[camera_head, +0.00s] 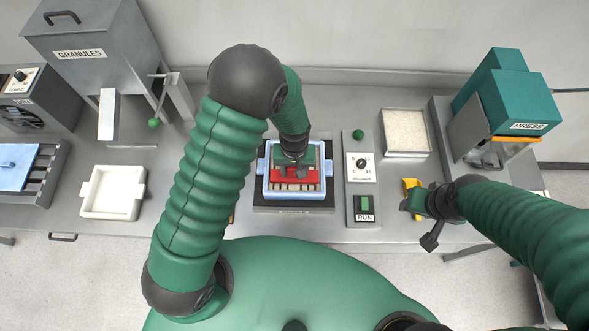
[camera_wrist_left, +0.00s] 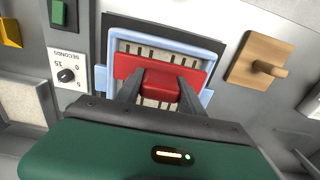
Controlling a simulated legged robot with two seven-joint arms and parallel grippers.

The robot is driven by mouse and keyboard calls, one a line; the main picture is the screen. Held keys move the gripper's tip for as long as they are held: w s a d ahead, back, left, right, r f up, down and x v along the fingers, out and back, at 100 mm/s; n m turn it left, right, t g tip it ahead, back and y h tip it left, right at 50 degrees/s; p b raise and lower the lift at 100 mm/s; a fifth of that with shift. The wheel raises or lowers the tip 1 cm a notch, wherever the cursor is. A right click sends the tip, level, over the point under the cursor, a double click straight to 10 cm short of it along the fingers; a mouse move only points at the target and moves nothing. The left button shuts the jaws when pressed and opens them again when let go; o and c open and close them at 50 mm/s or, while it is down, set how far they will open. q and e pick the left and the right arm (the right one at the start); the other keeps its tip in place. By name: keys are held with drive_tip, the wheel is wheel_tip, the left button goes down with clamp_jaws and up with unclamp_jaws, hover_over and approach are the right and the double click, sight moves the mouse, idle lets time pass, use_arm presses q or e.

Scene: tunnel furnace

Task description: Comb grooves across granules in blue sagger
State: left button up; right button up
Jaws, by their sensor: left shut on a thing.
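The blue sagger (camera_head: 296,205) sits on a dark plate, with pale granules (camera_head: 290,187) inside; it also shows in the left wrist view (camera_wrist_left: 101,78). A red comb (camera_head: 302,176) lies across the sagger; it also shows in the left wrist view (camera_wrist_left: 128,64). My left gripper (camera_wrist_left: 160,88) is shut on the comb's handle, above the sagger. Short dark stripes mark the granules between the comb and the sagger's near wall. The comb's teeth are hidden. My right gripper (camera_head: 416,203) is by a yellow item (camera_head: 411,185), and its jaws cannot be made out.
A dial panel (camera_head: 361,166) and RUN switch (camera_head: 364,207) stand right of the sagger. A granule tray (camera_head: 405,131) and press (camera_head: 507,97) are farther right. A white tray (camera_head: 112,193) stands left. The left wrist view shows a wooden block with a peg (camera_wrist_left: 259,60) beside the sagger.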

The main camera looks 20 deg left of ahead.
use_arm(q)
drive_tip(key=shift+r+p, duration=1.95)
drive_tip(key=shift+r, duration=0.75)
drive_tip(key=shift+f, duration=0.1)
drive_tip(key=shift+f+b, duration=0.1)
drive_tip(key=shift+b, duration=0.2)
drive_tip(key=w+a+f+m+b, duration=0.3)
drive_tip(key=a+b, duration=0.4)
drive_tip(key=b, duration=1.2)
drive_tip(key=shift+w+b, duration=0.3)
drive_tip(key=shift+w, duration=0.1)
drive_tip(key=shift+a+f, duration=0.1)
drive_tip(key=shift+a, duration=0.05)
